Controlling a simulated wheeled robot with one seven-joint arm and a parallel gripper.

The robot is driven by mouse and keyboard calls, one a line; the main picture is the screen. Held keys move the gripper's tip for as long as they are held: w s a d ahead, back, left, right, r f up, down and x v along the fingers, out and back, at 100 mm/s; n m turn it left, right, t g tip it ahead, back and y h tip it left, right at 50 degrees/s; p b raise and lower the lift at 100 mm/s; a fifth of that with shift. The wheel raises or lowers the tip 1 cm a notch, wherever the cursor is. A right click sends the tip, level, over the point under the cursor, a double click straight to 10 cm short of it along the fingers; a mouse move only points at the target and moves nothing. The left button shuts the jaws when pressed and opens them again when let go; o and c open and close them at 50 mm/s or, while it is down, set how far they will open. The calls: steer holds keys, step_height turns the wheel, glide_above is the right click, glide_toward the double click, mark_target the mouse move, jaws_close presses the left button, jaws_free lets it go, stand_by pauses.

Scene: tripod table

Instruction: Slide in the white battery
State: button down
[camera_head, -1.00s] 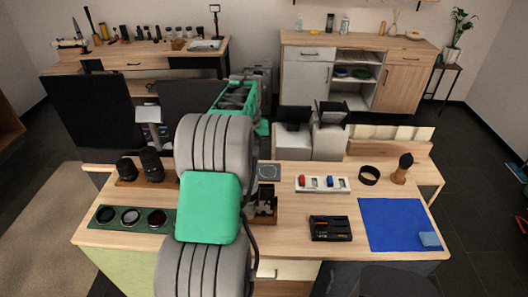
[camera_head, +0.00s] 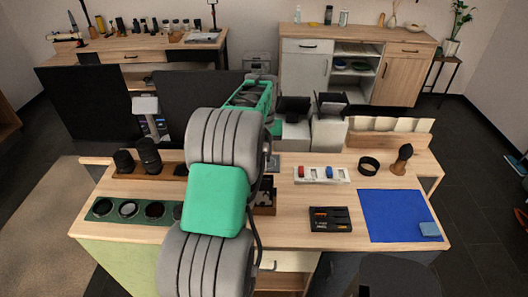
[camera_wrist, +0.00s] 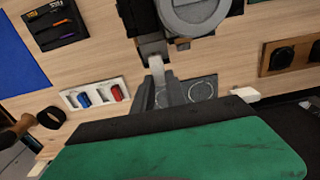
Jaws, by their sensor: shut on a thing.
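My gripper (camera_wrist: 158,88) shows in the wrist view, its fingers close together on a small whitish piece, which looks like the white battery (camera_wrist: 156,65). The piece's far end is close to a dark device with a grey round part (camera_wrist: 194,12) at the top edge; I cannot tell if they touch. A white holder (camera_wrist: 121,84) holds a blue and a red battery; the holder (camera_head: 343,176) also shows in the head view, right of my arm. In the head view my arm hides the gripper and the device.
The grey pad with two rings (camera_wrist: 200,89) lies beside the gripper. A black case (camera_head: 330,226), a blue mat (camera_head: 395,212), a black ring (camera_head: 369,165) and a brush (camera_head: 402,158) are on the right. Lenses (camera_head: 149,155) and round filters (camera_head: 128,209) are on the left.

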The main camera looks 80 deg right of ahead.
mark_target(263, 171)
steer(key=f, duration=0.1)
steer(key=f+b, duration=0.2)
steer(key=f, duration=0.1)
steer(key=shift+a+f, duration=0.1)
steer(key=shift+a, duration=0.2)
steer(key=shift+s+a+r, duration=0.2)
steer(key=shift+a+r, duration=0.05)
steer(key=shift+a, duration=0.4)
stand_by(0.3)
steer(key=shift+s+a+b, duration=0.2)
steer(key=shift+a, duration=0.65)
steer(key=shift+s+a+b, duration=0.15)
steer(key=shift+s+a, duration=0.05)
steer(key=shift+a, duration=0.6)
stand_by(0.9)
steer(key=c, duration=1.7)
jaws_free()
steer(key=shift+w+d+p, duration=0.25)
steer(key=shift+d+p, duration=0.05)
steer(key=shift+d, duration=0.35)
steer(key=shift+w+d+p, duration=0.15)
steer(key=shift+d+p, duration=0.15)
steer(key=shift+d, duration=0.75)
